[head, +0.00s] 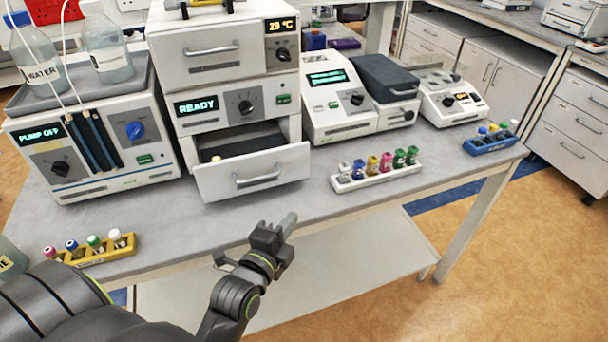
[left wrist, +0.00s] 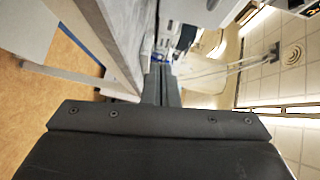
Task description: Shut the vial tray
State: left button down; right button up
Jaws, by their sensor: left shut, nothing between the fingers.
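The vial tray (head: 218,183) is a white drawer with a grey handle, pulled out toward me below the panel reading READY on the white instrument (head: 205,125). A small pale cap shows inside it, mostly hidden by the drawer front. My left gripper (head: 286,224) is shut and empty, in front of the table's front edge, below and slightly right of the drawer handle and apart from it. In the left wrist view its closed fingers (left wrist: 161,84) point ahead with nothing between them. My right gripper is not in view.
A yellow vial rack (head: 104,255) sits at the front left, a white rack (head: 375,178) right of the drawer, and a blue rack (head: 490,144) at the far right. A pump unit (head: 95,150) stands left. The tabletop before the drawer is clear.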

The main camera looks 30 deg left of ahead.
pick_arm(q)
jog(key=shift+m+t, duration=0.6)
jog(key=shift+m, duration=0.1)
jog(key=w, duration=0.3)
jog(key=w+r+p, duration=0.1)
jog(key=w, duration=0.3)
jog(key=w+r+p, duration=0.1)
jog(key=w, duration=0.3)
jog(key=shift+a+r, duration=0.1)
jog(key=shift+a, duration=0.2)
jog(key=shift+w+a, duration=0.65)
jog(key=shift+a, duration=0.25)
jog(key=shift+w+a, duration=0.45)
jog(key=shift+a, duration=0.2)
